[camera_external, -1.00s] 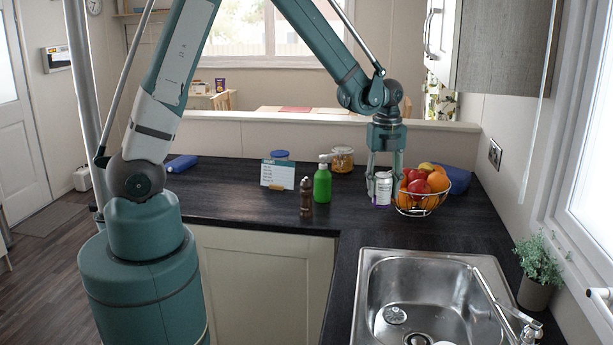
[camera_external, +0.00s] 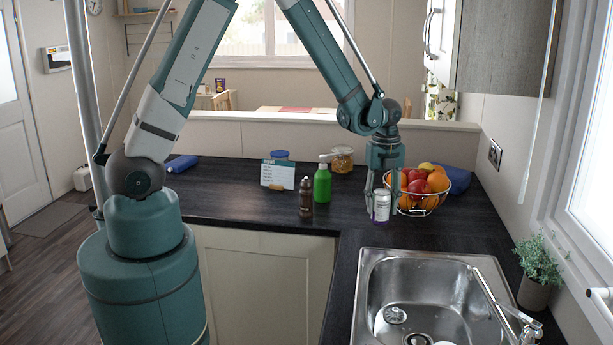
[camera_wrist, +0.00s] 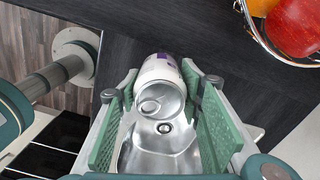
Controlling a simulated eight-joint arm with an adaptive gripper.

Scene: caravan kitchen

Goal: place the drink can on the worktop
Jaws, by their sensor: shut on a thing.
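The drink can (camera_external: 381,206) is white and silver with a purple band. It is upright at the worktop (camera_external: 430,232), in front of the fruit bowl. My gripper (camera_external: 383,200) points down and is shut on the can. In the wrist view the can (camera_wrist: 161,88) lies between the two green finger pads of my gripper (camera_wrist: 163,112), with its top and pull tab towards the camera. I cannot tell whether the can's base touches the worktop.
A wire fruit bowl (camera_external: 413,209) stands right behind the can. A green bottle (camera_external: 322,186) and a brown pepper mill (camera_external: 306,197) stand to the left. The steel sink (camera_external: 372,300) is in front. Dark worktop is clear between mill and can.

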